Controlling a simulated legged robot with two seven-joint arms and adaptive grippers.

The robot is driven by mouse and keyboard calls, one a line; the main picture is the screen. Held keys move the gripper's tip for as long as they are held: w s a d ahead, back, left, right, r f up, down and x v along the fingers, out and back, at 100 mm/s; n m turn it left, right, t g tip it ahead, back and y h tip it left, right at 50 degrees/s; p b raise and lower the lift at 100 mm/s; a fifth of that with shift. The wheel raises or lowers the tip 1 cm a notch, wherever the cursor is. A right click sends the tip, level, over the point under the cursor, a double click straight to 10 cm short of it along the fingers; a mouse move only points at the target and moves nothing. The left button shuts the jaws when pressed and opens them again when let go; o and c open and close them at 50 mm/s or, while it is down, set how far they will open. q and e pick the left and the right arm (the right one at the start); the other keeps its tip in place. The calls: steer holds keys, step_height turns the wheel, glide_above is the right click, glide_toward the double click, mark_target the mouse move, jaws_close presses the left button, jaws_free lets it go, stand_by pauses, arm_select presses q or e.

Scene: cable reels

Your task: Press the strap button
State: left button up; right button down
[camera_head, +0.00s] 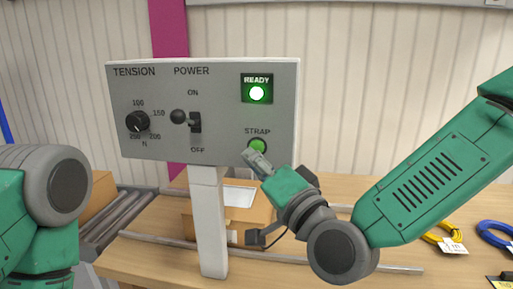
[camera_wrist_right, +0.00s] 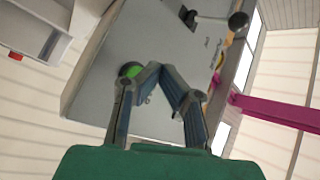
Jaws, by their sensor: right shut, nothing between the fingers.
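The green STRAP button (camera_head: 257,145) is at the lower right of the grey control panel (camera_head: 225,84). My right gripper (camera_head: 252,157) is shut and empty, its fingertips just below the button and overlapping its lower edge in the head view. In the right wrist view, the green button (camera_wrist_right: 130,70) shows just left of the closed fingertips (camera_wrist_right: 152,73), partly covered by a finger. I cannot tell whether the tips touch it.
The panel also carries a tension dial (camera_head: 138,122) and a power lever (camera_head: 195,122) with a black ball knob. A white post (camera_head: 210,225) holds it above a wooden table (camera_head: 375,272). Yellow (camera_head: 440,238) and blue (camera_head: 493,233) cable coils lie at the right.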

steer(key=shift+w+d, duration=0.1)
steer(key=shift+w, duration=0.55)
stand_by(1.0)
steer(key=shift+w+d+r, duration=0.1)
steer(key=shift+w, duration=0.25)
steer(key=shift+w+d, duration=0.1)
steer(key=shift+w, duration=0.3)
stand_by(0.6)
stand_by(0.3)
steer(key=shift+s+a+b, duration=0.2)
steer(key=shift+s+b, duration=0.1)
steer(key=shift+s, duration=0.55)
steer(key=shift+s+a+b, duration=0.15)
steer(key=shift+s+a, duration=0.1)
steer(key=shift+s, duration=0.95)
steer(key=shift+s+a+b, duration=0.15)
steer(key=shift+s+a, duration=0.1)
steer(key=shift+s, duration=0.95)
